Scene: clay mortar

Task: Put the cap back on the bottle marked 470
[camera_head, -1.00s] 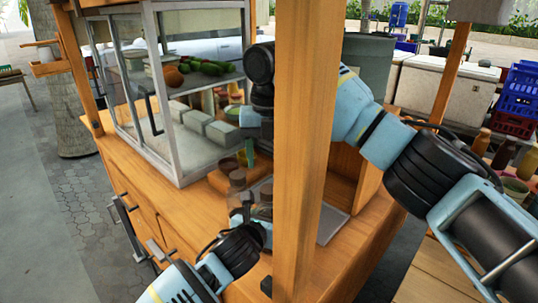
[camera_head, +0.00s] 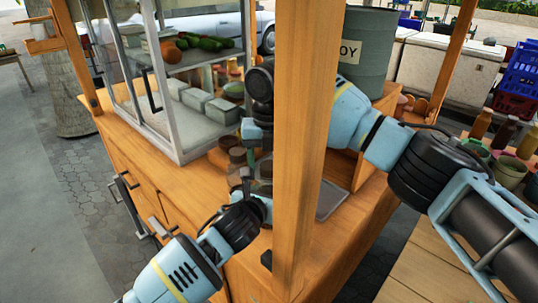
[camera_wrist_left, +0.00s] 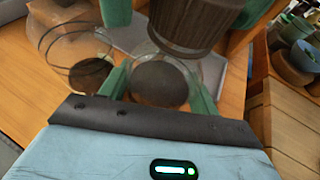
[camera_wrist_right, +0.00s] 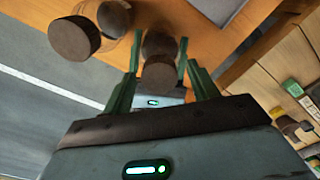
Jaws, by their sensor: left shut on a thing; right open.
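My left gripper (camera_wrist_left: 158,88) is shut on a clear glass jar (camera_wrist_left: 215,72) with dark contents. A dark brown ribbed cap (camera_wrist_left: 190,28) shows over the jar's far side in the left wrist view; I cannot tell whether it touches the jar. My right gripper (camera_wrist_right: 162,80) is open, and its green fingers lie either side of a brown round top, likely the cap (camera_wrist_right: 160,76). In the head view the left gripper (camera_head: 262,208) is partly behind a post, and the right gripper (camera_head: 248,165) points down above the jars. No 470 marking is readable.
Another clear jar (camera_wrist_left: 85,62) with dark contents stands beside the held one. A brown-lidded jar (camera_wrist_right: 75,38) is at the upper left of the right wrist view. A glass display case (camera_head: 185,85) is behind left, a grey tray (camera_head: 332,200) to the right.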

